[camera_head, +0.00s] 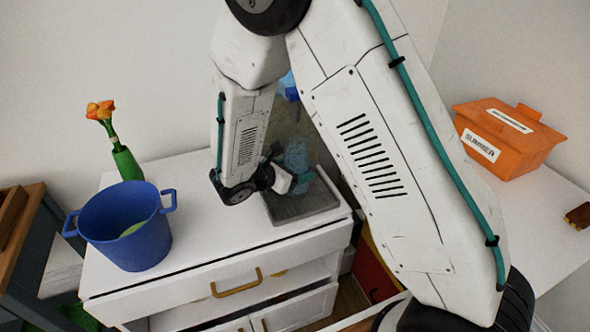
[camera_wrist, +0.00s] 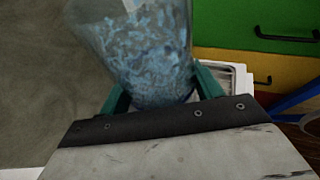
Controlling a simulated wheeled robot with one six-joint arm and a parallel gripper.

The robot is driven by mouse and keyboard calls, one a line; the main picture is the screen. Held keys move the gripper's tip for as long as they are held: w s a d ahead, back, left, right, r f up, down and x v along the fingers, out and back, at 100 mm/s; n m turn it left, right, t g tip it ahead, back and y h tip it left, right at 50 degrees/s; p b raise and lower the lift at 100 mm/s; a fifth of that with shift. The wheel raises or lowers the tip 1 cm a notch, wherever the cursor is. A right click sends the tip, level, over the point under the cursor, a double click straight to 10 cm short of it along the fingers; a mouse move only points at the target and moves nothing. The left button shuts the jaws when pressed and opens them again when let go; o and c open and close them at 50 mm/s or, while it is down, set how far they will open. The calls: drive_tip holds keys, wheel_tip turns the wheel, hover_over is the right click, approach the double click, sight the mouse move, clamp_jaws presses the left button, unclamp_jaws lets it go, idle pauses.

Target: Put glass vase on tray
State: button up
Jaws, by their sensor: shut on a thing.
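The glass vase (camera_head: 297,154) is clear with mottled blue bits in it. It stands over the dark grey tray (camera_head: 308,207) on the white cabinet, partly hidden by my arm. I cannot tell whether its base touches the tray. My gripper (camera_head: 288,182) is low beside the vase, closed around its lower part. In the wrist view the vase (camera_wrist: 150,55) sits between the teal fingers of my gripper (camera_wrist: 160,88), its wider end toward the top of the picture.
A blue pot (camera_head: 125,240) stands on the cabinet's left, before a green vase (camera_head: 127,163) with orange flowers. An orange lidded box (camera_head: 508,140) is on the white surface at right. Green and yellow drawers (camera_wrist: 255,25) show in the wrist view. The cabinet top between pot and tray is clear.

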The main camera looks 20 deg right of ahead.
drive_tip(key=o, duration=1.4)
drive_tip(key=shift+f, duration=0.1)
